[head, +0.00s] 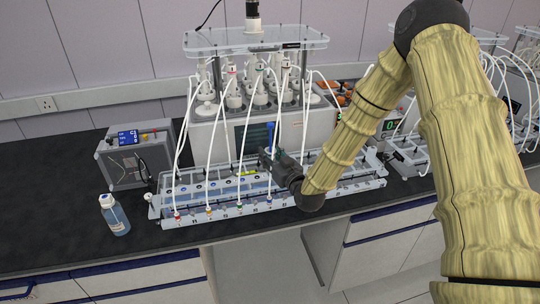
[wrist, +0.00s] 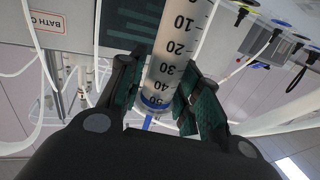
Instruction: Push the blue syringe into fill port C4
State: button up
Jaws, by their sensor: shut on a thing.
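The blue syringe (head: 270,133) stands roughly upright in my gripper (head: 272,160) in the head view, its blue upper part above the fingers. In the wrist view my gripper (wrist: 165,88) has its green-padded fingers on both sides of the clear syringe barrel (wrist: 180,45), which has black graduation marks and a blue part near the 50 mark. The gripper is above the middle of the long reactor rack (head: 160,211). The syringe's lower end is hidden in the head view. I cannot read which port is C4, nor tell whether the tip touches a port.
White tubes (head: 181,140) hang from the reactor unit to the rack, close around my gripper. A grey control box (head: 150,163) and a blue-liquid bottle (head: 115,216) stand at left. The dark counter (head: 70,235) is clear in front of the bottle.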

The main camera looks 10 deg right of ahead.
jog(key=o, duration=1.1)
jog(key=v, duration=1.2)
